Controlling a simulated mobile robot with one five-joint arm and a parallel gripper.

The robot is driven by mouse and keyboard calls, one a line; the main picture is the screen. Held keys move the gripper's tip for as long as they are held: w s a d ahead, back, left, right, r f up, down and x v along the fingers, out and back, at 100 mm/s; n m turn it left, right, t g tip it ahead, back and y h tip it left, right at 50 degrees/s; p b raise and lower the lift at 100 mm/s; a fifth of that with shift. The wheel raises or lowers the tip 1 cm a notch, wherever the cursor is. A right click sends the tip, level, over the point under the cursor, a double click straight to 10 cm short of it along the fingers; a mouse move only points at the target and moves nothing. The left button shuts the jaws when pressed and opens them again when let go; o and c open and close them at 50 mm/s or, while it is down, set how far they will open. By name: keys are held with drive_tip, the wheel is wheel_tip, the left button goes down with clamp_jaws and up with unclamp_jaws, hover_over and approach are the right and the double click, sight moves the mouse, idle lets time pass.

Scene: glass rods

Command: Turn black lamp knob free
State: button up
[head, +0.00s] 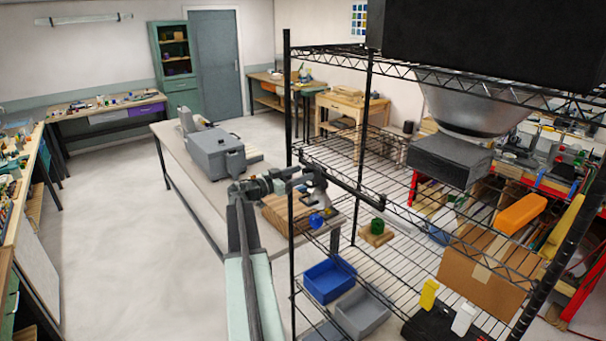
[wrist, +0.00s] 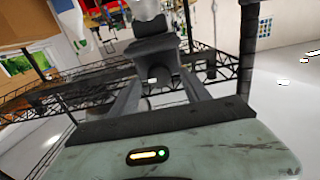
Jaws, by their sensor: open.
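My gripper (head: 302,182) is at the end of my arm, beside the left side of the black wire rack. In the wrist view its two dark fingers (wrist: 158,80) stand open and apart. A dark blocky part (wrist: 153,46) shows just beyond and between them, with a pale rounded piece (wrist: 147,12) above it. I cannot tell whether this is the black lamp knob, or whether the fingers touch it. A long black bar (head: 350,186) runs right from near my gripper. A blue knob-like piece (head: 316,220) and a green one (head: 377,227) show below it.
The wire rack (head: 289,130) has posts and shelf edges close to my arm. A cardboard box (head: 480,280), blue bin (head: 328,278) and grey bin (head: 362,312) are in the rack area. A long table (head: 190,165) bears a grey case (head: 215,153). Floor at left is clear.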

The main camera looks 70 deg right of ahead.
drive_tip(key=shift+s+d, duration=0.35)
drive_tip(key=shift+d, duration=0.15)
clamp_jaws()
drive_tip(key=shift+n, duration=0.3)
drive_tip(key=n, duration=0.3)
drive_tip(key=shift+w, duration=0.1)
drive_tip(key=n, duration=0.9)
drive_tip(key=shift+w+d+f, duration=0.1)
drive_tip(key=shift+f, duration=0.05)
drive_tip(key=n, duration=0.5)
